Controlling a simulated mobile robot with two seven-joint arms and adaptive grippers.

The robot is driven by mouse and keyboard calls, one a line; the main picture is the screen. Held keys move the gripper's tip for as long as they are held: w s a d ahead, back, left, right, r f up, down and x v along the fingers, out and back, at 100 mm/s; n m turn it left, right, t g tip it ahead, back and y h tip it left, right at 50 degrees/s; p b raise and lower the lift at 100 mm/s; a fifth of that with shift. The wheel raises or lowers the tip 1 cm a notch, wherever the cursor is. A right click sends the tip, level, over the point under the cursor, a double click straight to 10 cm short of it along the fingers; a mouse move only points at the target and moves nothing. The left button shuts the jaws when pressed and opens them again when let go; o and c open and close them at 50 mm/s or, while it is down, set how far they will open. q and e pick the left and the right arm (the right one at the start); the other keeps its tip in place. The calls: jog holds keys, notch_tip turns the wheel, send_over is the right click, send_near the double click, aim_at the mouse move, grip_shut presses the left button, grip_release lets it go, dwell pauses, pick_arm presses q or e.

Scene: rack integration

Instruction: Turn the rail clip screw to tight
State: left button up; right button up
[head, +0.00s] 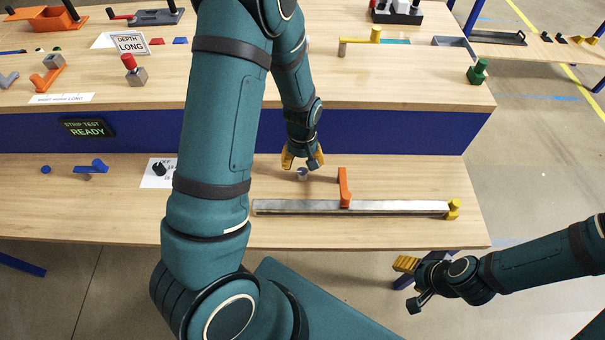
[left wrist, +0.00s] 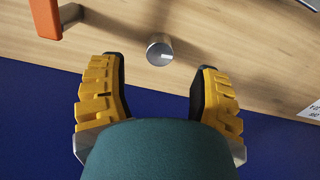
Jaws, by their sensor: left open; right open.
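A small round metal knob with a light mark on its top (left wrist: 160,52) stands on the wooden bench; it looks like the screw, and it also shows in the head view (head: 302,173). My left gripper (head: 303,162) is right above and behind the knob. In the left wrist view its yellow fingers (left wrist: 160,90) are wide apart, with the knob just beyond the gap between them, not gripped. A metal rail (head: 300,207) lies along the bench front, with an orange upright clip (head: 344,188) at its middle. My right gripper (head: 405,265) is off the bench's front edge, away from everything.
A yellow end stop (head: 453,209) sits at the rail's right end. A blue lever piece (head: 92,168) and a black knob on a white card (head: 159,170) are at left. A blue riser (head: 400,132) with a small "READY" display (head: 87,128) backs the lower bench.

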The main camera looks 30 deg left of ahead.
aim_at(302, 171)
pick_arm(q)
notch_tip(302, 171, down, 6)
jog(key=shift+r+b, duration=0.15)
jog(key=shift+b, duration=0.4)
jog(key=shift+o, duration=0.2)
grip_shut()
